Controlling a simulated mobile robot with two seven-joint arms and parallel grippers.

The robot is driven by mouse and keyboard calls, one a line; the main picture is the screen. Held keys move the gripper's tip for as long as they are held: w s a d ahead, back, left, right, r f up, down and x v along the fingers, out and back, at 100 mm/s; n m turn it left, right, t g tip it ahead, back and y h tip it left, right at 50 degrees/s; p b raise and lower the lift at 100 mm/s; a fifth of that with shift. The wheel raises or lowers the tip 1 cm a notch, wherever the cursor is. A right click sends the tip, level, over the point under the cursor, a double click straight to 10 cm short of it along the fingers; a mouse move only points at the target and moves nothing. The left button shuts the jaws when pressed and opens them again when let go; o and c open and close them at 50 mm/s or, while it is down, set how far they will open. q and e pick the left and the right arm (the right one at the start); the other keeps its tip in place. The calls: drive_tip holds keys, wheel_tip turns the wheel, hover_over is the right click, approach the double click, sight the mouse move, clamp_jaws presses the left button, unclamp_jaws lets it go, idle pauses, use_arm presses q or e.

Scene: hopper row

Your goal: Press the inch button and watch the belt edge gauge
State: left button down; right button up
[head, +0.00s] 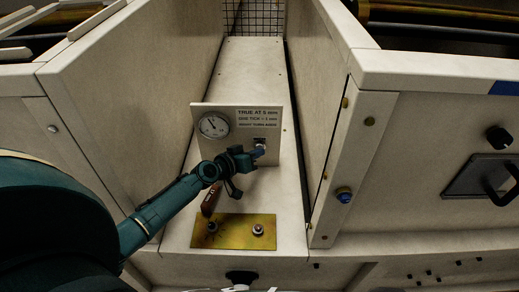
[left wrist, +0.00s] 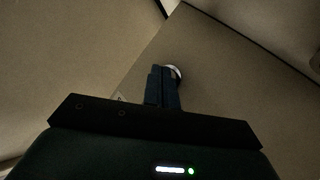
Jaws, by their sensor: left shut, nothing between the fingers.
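The gauge (head: 214,125) is a round white dial with a dark needle, on the left of an upright pale panel (head: 187,119). Printed lines on the panel's right read "TRUE AT 5 mm" and more. Below them is a small dark square fitting (head: 260,141). My left gripper (head: 258,152) is shut and empty, its tips just at this fitting; contact cannot be told. In the left wrist view the shut fingers (left wrist: 163,88) partly hide a round pale-rimmed thing (left wrist: 175,72). A brass plate (head: 235,241) holds a pale-topped button (head: 257,229) and a dark one (head: 212,227); no label shows which is the inch button. My right gripper is out of view.
A red-brown handle (head: 211,201) stands behind the brass plate, close under my left arm. Tall pale walls flank the narrow channel. A blue knob (head: 344,194) sits on the right post. A wire mesh (head: 259,17) closes the back.

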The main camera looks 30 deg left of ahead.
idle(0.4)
use_arm(q)
drive_tip(key=shift+s+d+p, duration=0.3)
drive_tip(key=shift+s+d, duration=0.05)
drive_tip(key=shift+s, duration=0.35)
drive_tip(key=s, duration=0.1)
drive_tip(key=s+d+p, duration=0.1)
drive_tip(key=s, duration=0.1)
drive_tip(key=s+d, duration=0.1)
drive_tip(key=shift+s+d+p, duration=0.1)
drive_tip(key=shift+s+p, duration=0.2)
drive_tip(key=shift+p, duration=0.05)
idle(0.6)
